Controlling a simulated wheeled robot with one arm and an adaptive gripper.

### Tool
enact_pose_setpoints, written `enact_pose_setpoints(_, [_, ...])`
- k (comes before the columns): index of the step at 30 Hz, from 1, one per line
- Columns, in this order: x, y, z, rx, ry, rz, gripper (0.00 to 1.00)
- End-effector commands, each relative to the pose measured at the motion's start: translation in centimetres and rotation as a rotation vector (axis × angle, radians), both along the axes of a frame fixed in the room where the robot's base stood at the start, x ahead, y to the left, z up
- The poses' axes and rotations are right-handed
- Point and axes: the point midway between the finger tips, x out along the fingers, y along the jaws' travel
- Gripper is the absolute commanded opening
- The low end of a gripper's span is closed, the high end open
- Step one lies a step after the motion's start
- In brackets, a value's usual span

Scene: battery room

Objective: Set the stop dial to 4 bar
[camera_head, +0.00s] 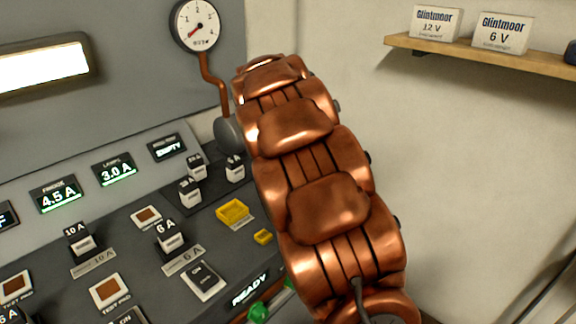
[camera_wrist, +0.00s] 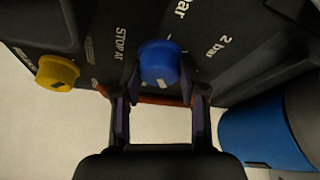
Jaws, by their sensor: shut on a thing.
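In the wrist view a blue round dial (camera_wrist: 158,62) sits on a dark panel (camera_wrist: 105,52) beside the printed words "STOP AT" and "2 bar". My gripper (camera_wrist: 163,84) has one finger on each side of the blue dial and is shut on it. A small pale mark shows low on the dial; I cannot tell which number it points to. A yellow knob (camera_wrist: 57,73) with a dark mark sits to the left, apart from the fingers. In the head view my copper arm hides the gripper and the dial.
A pressure gauge (camera_head: 197,25) with a red needle pointing lower left hangs on the wall. A console (camera_head: 130,245) with displays, switches and a yellow tray (camera_head: 233,211) lies left of my arm. A shelf (camera_head: 480,55) with boxes is upper right. A blue cylinder (camera_wrist: 262,132) stands right in the wrist view.

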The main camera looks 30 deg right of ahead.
Motion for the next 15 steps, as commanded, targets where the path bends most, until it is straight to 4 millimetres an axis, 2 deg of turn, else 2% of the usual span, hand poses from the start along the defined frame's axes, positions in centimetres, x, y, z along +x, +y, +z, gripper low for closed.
enact_pose_setpoints(15, [0.26, 0.04, -0.07, 0.000, 0.000, -0.419, 0.07])
